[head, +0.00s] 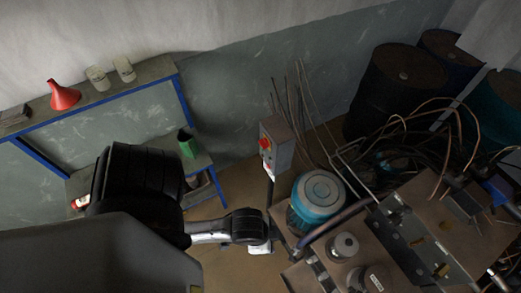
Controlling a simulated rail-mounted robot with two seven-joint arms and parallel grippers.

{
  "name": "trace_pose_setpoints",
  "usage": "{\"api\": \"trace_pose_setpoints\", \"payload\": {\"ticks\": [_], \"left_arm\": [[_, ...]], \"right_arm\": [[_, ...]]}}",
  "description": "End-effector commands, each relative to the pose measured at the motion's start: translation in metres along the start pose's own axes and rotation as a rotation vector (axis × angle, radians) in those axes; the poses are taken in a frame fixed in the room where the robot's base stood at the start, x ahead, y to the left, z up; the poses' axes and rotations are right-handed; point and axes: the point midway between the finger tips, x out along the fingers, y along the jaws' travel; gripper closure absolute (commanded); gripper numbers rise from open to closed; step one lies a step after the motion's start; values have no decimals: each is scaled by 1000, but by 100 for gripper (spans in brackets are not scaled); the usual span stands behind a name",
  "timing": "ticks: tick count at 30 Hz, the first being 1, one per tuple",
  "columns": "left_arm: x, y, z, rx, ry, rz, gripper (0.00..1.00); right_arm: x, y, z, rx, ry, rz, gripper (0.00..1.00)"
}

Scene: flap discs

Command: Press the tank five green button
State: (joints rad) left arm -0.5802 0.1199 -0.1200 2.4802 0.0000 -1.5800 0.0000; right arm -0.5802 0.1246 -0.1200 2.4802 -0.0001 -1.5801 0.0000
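A grey control box (277,146) stands on a thin post right of the image middle in the head view. Its left face carries a red knob on a yellow patch (265,143) and another small red part lower down. I cannot make out a green button or a tank number on it. My black and grey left arm comes in from the lower left and ends near the post, below the box. A pale part shows at its end, apart from the box in the picture; whether its fingers are open or shut is not visible. My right gripper is out of view.
A machine with a blue motor (318,192), metal plates and loose hoses fills the right. Dark drums (395,85) stand behind it. A blue-framed bench with a red funnel (63,95) and a green container (187,143) is at left. Thin rods lean by the box.

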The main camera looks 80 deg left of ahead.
Motion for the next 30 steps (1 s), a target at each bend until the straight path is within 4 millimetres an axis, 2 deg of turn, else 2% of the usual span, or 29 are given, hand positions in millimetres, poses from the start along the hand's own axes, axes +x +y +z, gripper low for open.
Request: {"api": "trace_pose_setpoints", "payload": {"ticks": [2,16,30], "left_arm": [[0,0,0,0,0,0,55],[0,0,0,0,0,0,100],[0,0,0,0,0,0,100]], "right_arm": [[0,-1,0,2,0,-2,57],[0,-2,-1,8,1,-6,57],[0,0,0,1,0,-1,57]]}}
